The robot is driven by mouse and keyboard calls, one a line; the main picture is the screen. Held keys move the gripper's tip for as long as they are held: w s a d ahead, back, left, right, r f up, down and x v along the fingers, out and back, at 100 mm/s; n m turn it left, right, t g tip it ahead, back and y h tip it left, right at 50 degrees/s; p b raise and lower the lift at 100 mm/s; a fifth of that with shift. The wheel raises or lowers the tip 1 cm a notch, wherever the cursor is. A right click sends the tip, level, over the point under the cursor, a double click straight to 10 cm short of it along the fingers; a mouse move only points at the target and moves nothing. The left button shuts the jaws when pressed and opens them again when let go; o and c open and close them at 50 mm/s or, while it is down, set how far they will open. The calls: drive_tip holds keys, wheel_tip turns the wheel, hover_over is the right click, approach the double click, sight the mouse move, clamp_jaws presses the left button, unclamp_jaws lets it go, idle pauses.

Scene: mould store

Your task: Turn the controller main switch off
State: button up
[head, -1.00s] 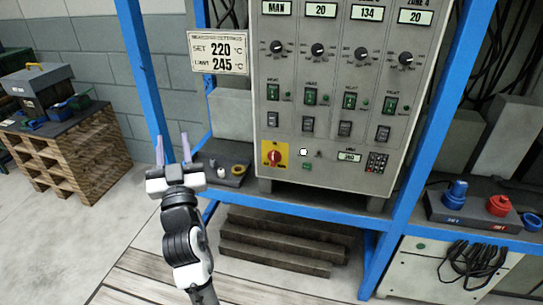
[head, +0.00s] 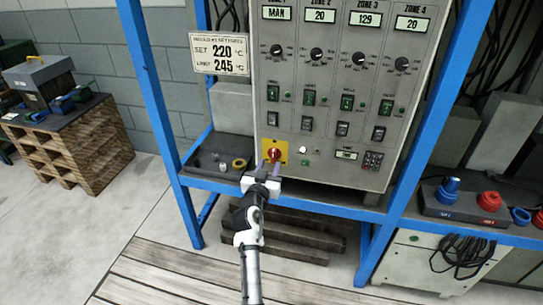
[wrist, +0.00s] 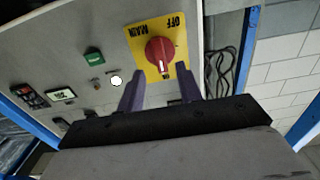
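The main switch is a red rotary knob (head: 274,154) on a yellow plate (head: 264,147) at the lower left of the grey controller panel. In the wrist view the knob (wrist: 159,51) appears upside down, with its white mark pointing down toward the partly hidden lettering opposite OFF. My gripper (head: 270,165) is just in front of the knob. Its two purple fingers (wrist: 160,70) are spread apart, one on either side of and just short of the knob, with a gap visible on both sides. The gripper is empty.
A green button (wrist: 94,57) and a white round lamp (wrist: 117,80) sit beside the yellow plate. A keypad (head: 372,161) is farther right. Blue frame posts (head: 150,80) flank the controller (head: 325,110). A dark tray (head: 218,165) stands at its left.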

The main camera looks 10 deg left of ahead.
sight(273, 157)
drive_tip(key=shift+w+p, duration=0.35)
drive_tip(key=shift+w, duration=1.65)
clamp_jaws()
